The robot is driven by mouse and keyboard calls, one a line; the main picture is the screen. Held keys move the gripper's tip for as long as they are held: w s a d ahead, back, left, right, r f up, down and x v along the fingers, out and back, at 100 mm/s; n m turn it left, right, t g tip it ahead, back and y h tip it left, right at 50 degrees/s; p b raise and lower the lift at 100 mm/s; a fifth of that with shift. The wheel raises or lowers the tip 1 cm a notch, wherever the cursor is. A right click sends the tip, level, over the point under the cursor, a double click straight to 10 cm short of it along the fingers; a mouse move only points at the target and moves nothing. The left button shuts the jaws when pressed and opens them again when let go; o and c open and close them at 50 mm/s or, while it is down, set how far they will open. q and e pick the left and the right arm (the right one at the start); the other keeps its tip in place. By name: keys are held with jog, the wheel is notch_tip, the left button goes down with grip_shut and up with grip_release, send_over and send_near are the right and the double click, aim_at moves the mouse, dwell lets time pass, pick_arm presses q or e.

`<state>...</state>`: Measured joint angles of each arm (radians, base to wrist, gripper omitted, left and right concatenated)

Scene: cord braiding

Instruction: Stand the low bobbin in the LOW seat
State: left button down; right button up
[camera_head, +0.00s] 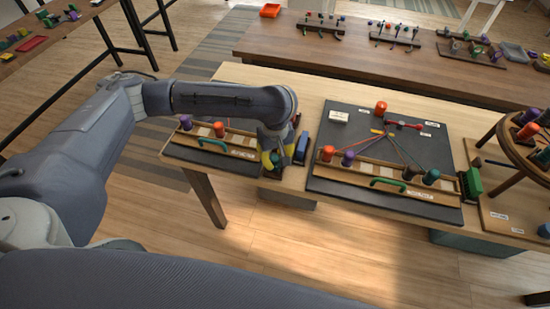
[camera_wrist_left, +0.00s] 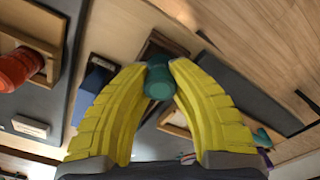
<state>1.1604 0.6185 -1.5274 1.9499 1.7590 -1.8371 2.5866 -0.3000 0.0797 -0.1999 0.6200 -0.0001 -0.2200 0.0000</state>
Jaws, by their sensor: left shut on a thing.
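My left gripper (camera_head: 275,160) is over the gap between the two dark boards, beside a blue block (camera_head: 302,147). In the left wrist view its yellow fingers (camera_wrist_left: 160,85) are shut on a teal bobbin (camera_wrist_left: 159,78). A dark brown wooden piece (camera_wrist_left: 152,48) shows just behind the bobbin; I cannot tell whether they touch. In the head view the fingers and arm largely hide the bobbin. The labels are too small to read, so I cannot pick out the LOW seat. My right gripper is not in view.
The large dark board (camera_head: 330,133) to the right holds a wooden rack with several bobbins, a green handle (camera_head: 388,183) and cords running to a red piece. The smaller board (camera_head: 178,154) on the left has another rack. A round stand (camera_head: 515,150) is at far right.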

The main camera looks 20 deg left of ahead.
pick_arm(q)
jog(key=shift+f, duration=0.3)
jog(key=c, duration=1.2)
grip_release()
jog(key=shift+r, duration=0.1)
